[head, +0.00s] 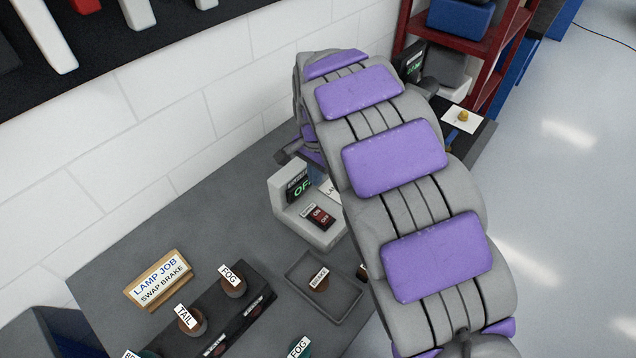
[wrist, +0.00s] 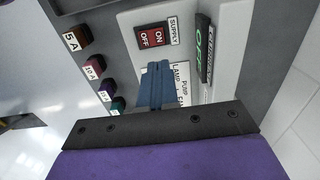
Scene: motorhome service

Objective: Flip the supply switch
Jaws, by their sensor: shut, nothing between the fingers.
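The supply switch (wrist: 152,37) is a dark red rocker marked ON and OFF, beside a SUPPLY label on a pale grey panel (wrist: 190,20). In the head view the switch (head: 318,216) sits on a light box (head: 309,234) on the bench. A small display (wrist: 203,50) shows green letters that look like OFF. My gripper (wrist: 158,66) is shut and empty, its blue fingers pointing at the panel just short of the switch in the picture. I cannot tell whether they touch the panel.
Colored fuses with labels such as 5 A (wrist: 76,38) stand in a row beside the panel. On the bench are a LAMP JOB sign (head: 158,280), a lamp rack (head: 235,315) and a shallow tray (head: 325,288). A white block wall (head: 180,120) rises behind.

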